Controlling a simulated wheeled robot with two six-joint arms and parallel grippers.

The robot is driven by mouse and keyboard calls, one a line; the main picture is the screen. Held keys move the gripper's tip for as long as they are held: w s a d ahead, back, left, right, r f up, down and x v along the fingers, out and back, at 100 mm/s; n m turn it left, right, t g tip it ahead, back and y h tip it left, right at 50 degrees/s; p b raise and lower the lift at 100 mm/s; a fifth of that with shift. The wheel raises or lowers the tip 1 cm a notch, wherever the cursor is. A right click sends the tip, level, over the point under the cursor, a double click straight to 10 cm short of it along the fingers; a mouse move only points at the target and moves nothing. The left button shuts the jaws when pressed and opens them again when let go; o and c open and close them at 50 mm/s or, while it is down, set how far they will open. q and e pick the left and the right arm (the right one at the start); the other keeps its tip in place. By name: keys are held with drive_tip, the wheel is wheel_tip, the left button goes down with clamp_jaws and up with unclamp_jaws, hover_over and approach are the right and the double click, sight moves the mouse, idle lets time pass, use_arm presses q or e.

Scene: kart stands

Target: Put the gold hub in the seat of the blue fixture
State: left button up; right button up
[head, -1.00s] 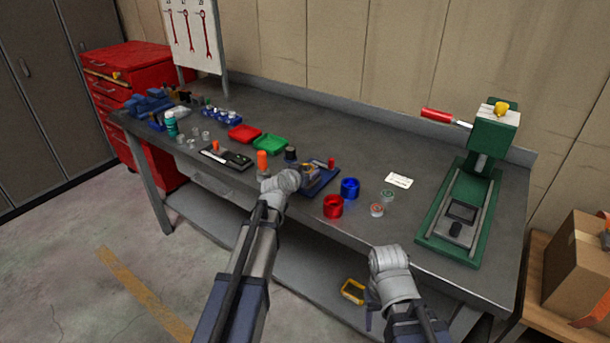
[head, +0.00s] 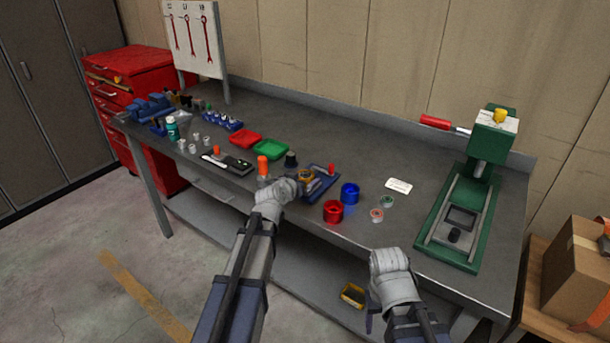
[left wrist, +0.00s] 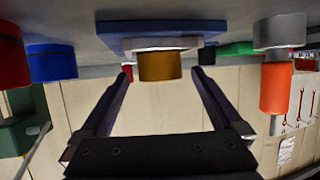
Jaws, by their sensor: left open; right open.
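The gold hub (head: 306,175) is on the blue fixture (head: 322,187) near the bench's front edge. In the left wrist view, which is upside down, the gold hub (left wrist: 160,67) stands upright on a pale grey block on the blue fixture's plate (left wrist: 165,28). It appears to be in the seat; its lower end is hidden. My left gripper (head: 292,187) is at the fixture's front. In its wrist view the jaws (left wrist: 160,78) are open, one finger on each side of the hub with gaps. My right gripper (head: 371,312) is open and empty in front of the bench.
A red cup (head: 333,212) and a blue cup (head: 349,193) stand right of the fixture. An orange-topped object (head: 262,166) and a dark knob (head: 290,159) stand left of it. A green press (head: 455,235) fills the bench's right end. The bench's back middle is clear.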

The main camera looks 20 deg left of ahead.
use_arm(q)
drive_tip(key=p+v, duration=0.2)
drive_tip(key=v, duration=0.6)
drive_tip(key=shift+s+r+p, duration=0.15)
drive_tip(key=shift+s+p, duration=0.15)
drive_tip(key=shift+s, duration=0.1)
idle(0.6)
